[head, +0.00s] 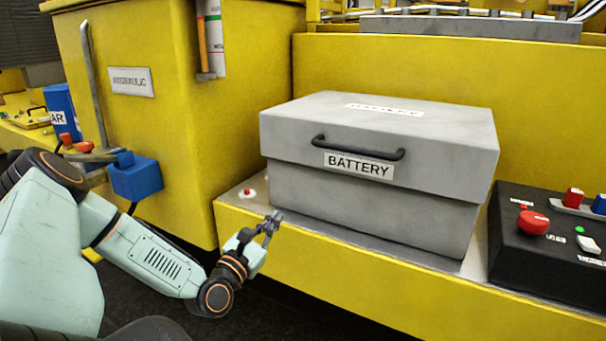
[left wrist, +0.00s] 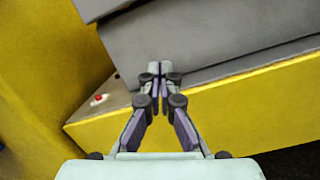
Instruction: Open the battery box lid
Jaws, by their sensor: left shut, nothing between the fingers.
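The grey battery box (head: 370,215) stands on a yellow ledge in the head view. Its lid (head: 400,125) lies closed on top, with a black handle (head: 357,148) and a BATTERY label on the front. My left gripper (head: 275,218) is shut and empty, in front of the box's lower left corner and below the handle. In the left wrist view the shut fingertips (left wrist: 160,70) point at the box's lower wall (left wrist: 205,45). I cannot tell from the picture whether they touch it. The handle is out of the left wrist view. My right gripper is not in view.
A black control panel (head: 540,250) with a red knob stands right of the box. A red button (head: 248,193) sits on the ledge left of it. A yellow hydraulic cabinet (head: 150,130) with a lever and a blue block (head: 136,178) rises at left. The space above the lid looks clear.

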